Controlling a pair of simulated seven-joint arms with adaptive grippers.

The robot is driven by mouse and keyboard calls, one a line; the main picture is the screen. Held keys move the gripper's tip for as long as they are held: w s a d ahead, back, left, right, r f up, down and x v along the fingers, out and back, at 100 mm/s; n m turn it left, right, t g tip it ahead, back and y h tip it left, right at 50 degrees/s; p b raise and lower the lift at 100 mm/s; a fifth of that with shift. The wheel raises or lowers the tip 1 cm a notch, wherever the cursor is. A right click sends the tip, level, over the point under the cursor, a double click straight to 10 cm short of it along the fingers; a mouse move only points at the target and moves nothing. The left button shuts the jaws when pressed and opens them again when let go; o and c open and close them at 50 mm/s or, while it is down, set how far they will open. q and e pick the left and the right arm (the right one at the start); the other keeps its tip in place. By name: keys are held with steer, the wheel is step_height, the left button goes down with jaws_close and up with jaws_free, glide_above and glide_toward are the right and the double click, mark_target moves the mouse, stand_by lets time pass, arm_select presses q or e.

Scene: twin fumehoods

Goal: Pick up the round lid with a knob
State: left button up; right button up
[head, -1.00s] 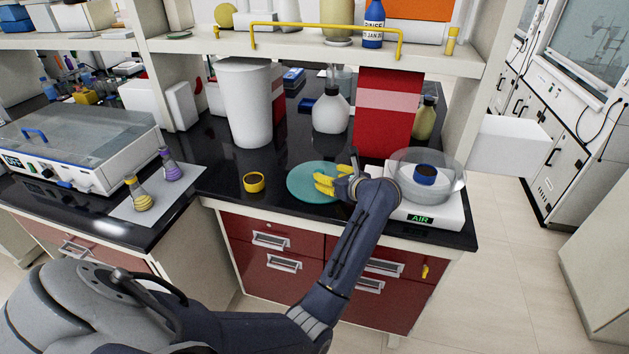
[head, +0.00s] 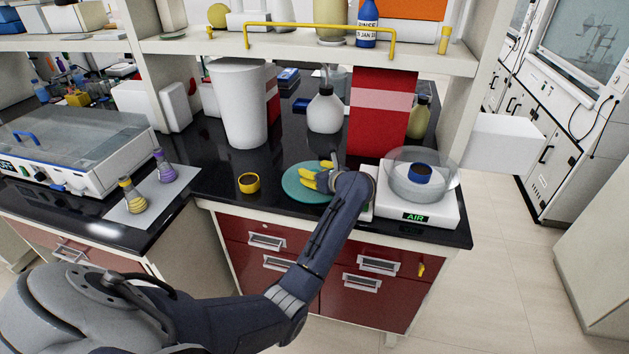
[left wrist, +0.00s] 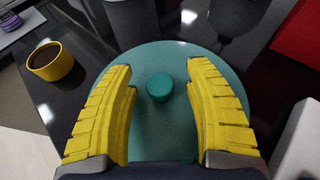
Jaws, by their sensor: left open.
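The round teal lid (head: 296,188) lies flat on the black bench top, left of the white scale. In the left wrist view the lid (left wrist: 160,60) fills the middle, and its teal knob (left wrist: 160,87) stands between my two yellow fingers, with a gap on each side. My left gripper (head: 312,178) is over the lid and open; its yellow fingers also show in the left wrist view (left wrist: 163,100). In the head view the knob is hidden by the gripper. My right gripper is not in view.
A white scale (head: 418,205) with a glass bowl (head: 437,178) is close on the right. A white bin (head: 240,110), a white bottle (head: 325,112) and a red box (head: 379,125) stand behind. A shelf hangs above.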

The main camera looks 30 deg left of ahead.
arm_select(q)
jaws_close()
steer(key=shift+r, duration=0.2)
stand_by(0.5)
